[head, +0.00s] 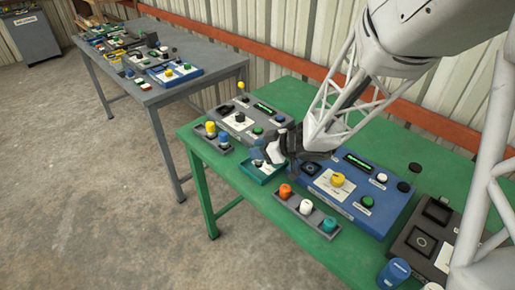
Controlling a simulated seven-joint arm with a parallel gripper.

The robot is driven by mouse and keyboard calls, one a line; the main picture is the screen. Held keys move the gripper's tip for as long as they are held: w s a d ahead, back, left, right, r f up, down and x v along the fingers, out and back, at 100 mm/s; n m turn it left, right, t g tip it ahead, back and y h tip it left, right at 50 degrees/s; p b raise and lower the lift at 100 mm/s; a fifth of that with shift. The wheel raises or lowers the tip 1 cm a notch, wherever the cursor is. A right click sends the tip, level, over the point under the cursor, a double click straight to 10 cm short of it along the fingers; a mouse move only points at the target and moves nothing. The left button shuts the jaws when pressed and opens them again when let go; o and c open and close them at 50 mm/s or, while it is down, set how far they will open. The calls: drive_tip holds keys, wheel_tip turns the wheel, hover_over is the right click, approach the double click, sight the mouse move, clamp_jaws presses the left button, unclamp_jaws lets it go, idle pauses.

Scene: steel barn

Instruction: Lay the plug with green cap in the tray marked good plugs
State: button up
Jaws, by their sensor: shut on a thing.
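My gripper (268,152) is above the small teal tray (251,176) on the green table. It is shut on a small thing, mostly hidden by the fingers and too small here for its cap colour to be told. I cannot tell whether that thing touches the tray floor. The tray's marking cannot be read. A grey rack (290,204) in front holds plugs with orange, white and teal caps. Another dark rack (227,150) left of the tray holds several small capped pieces, one yellow.
A blue console (379,185) with a yellow knob stands right of my gripper, and a grey console (245,107) stands behind the tray. A dark box (408,245) and a blue cylinder (394,273) are at the right. A grey table (185,45) with more devices stands left.

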drive_tip(key=shift+w+a, duration=0.25)
drive_tip(key=shift+w, duration=0.45)
drive_tip(key=shift+f, duration=0.15)
drive_tip(key=shift+f, duration=1.65)
drive_tip(key=shift+f, duration=0.15)
drive_tip(key=o, duration=0.9)
